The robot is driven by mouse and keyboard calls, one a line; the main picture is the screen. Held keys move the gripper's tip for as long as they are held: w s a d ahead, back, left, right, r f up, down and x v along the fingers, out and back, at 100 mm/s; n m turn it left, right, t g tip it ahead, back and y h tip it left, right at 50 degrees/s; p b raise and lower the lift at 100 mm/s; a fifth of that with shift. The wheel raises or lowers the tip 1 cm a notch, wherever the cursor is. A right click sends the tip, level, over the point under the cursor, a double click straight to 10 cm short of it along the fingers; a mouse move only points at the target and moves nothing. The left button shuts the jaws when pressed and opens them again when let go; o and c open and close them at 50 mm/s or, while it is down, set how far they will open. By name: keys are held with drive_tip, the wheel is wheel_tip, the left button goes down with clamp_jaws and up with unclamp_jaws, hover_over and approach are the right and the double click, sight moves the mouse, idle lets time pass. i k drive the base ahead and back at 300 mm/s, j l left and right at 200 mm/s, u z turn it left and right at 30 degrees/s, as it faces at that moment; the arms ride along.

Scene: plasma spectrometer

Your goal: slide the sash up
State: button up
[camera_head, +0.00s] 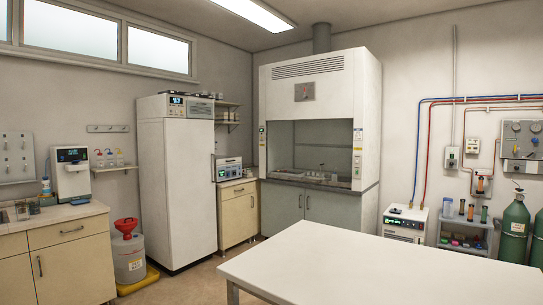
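The fume hood (366,110) stands against the back wall, a tall white cabinet with a grey duct above it and grey doors below. Its sash (310,140) seems to be the glass pane across the front opening; its lower edge and exact height are too small to tell. Small vessels show inside on the hood's work surface. My gripper is not in view, and no part of my arm shows near the hood.
A white table (320,270) fills the front right, between this viewpoint and the hood. A white refrigerator (180,180) stands left of the hood, with a red-topped container (129,262) on the floor. Gas cylinders (514,230) stand at the right. Some floor shows left of the table.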

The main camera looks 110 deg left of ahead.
sight(321, 182)
drive_tip(key=u, duration=3.5)
drive_tip(key=i+j+u, duration=0.3)
drive_tip(key=i+u, duration=1.1)
drive_tip(key=i+j+u, duration=0.1)
drive_tip(key=i+u, duration=0.2)
drive_tip(key=i, duration=0.7)
drive_tip(key=i+l+u, duration=0.15)
drive_tip(key=i+u, duration=0.15)
drive_tip(key=i, duration=0.7)
drive_tip(key=i+z, duration=0.3)
drive_tip(key=i, duration=0.2)
drive_tip(key=i+j+z, duration=0.1)
drive_tip(key=i+z, duration=0.15)
drive_tip(key=i, duration=0.3)
drive_tip(key=i+j+z, duration=0.3)
drive_tip(key=i, duration=0.2)
drive_tip(key=i+l+z, duration=0.2)
drive_tip(key=z, duration=0.25)
drive_tip(key=i+l+z, duration=0.1)
drive_tip(key=i+z, duration=0.55)
drive_tip(key=z, duration=0.2)
drive_tip(key=i+j+z, duration=0.1)
drive_tip(key=i+z, duration=0.35)
drive_tip(key=i+l, duration=0.15)
drive_tip(key=i, duration=0.45)
drive_tip(key=i+l, duration=0.2)
drive_tip(key=i, duration=0.4)
